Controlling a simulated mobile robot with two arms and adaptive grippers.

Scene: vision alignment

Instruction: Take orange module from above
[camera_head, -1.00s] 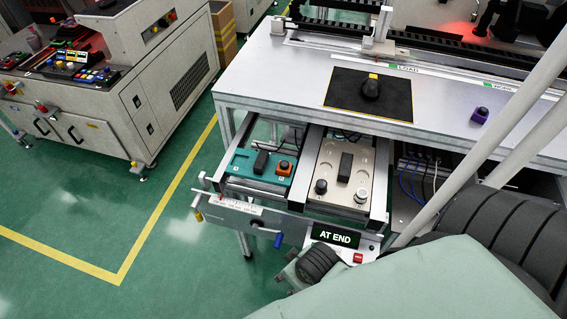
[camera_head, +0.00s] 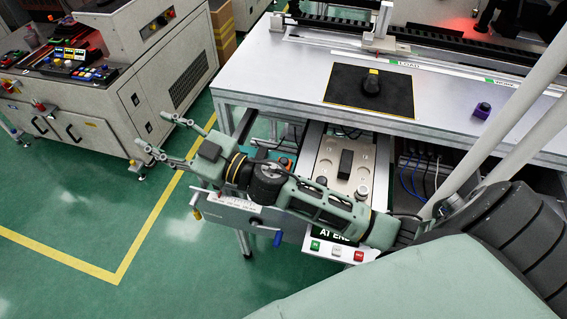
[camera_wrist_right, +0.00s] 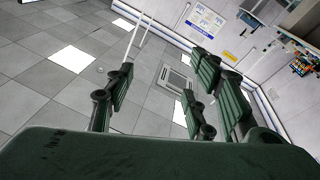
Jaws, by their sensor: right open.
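The orange module (camera_head: 284,162) sits in the left drawer of the pulled-out unit under the workbench, mostly hidden behind my right arm. Only a small orange patch shows. My right gripper (camera_head: 163,132) is at the left of the drawers, over the green floor, its fingers spread and pointing up and left, away from the module. In the right wrist view the fingers of the right gripper (camera_wrist_right: 158,92) are apart with nothing between them; the module does not show there. My left gripper is not in view.
The right drawer (camera_head: 328,160) holds a beige plate with a black block (camera_head: 345,163) and knobs. The workbench (camera_head: 270,75) above bears a black mat (camera_head: 345,97) with a dark knob and a purple module (camera_head: 482,110). A machine cabinet (camera_head: 150,95) stands left. Open floor lies between.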

